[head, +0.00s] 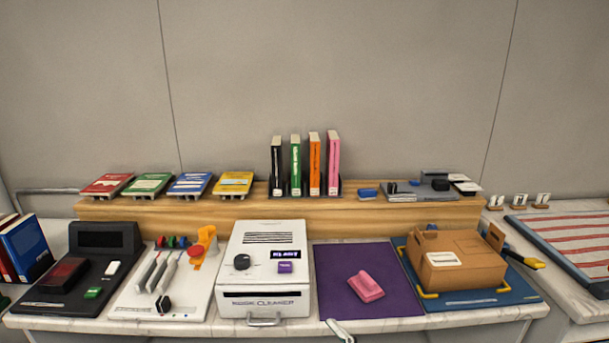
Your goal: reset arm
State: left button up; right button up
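Neither of my grippers shows in the head view, and no part of my arms can be made out for sure. A grey-white piece (340,329) pokes up at the bottom edge below the purple mat; I cannot tell what it is. The worktable (400,322) stands in front of me, with a white box labelled "MUGIK CLEANER" (265,303) near its middle. A pink block (366,287) lies on the purple mat (335,262) to the right of the box.
A cardboard box (455,260) sits on a blue board (530,291) at right. A black device (104,237) and a white lever panel (190,310) stand left. A wooden shelf (250,208) behind holds upright books (314,163). The purple mat's front part is clear.

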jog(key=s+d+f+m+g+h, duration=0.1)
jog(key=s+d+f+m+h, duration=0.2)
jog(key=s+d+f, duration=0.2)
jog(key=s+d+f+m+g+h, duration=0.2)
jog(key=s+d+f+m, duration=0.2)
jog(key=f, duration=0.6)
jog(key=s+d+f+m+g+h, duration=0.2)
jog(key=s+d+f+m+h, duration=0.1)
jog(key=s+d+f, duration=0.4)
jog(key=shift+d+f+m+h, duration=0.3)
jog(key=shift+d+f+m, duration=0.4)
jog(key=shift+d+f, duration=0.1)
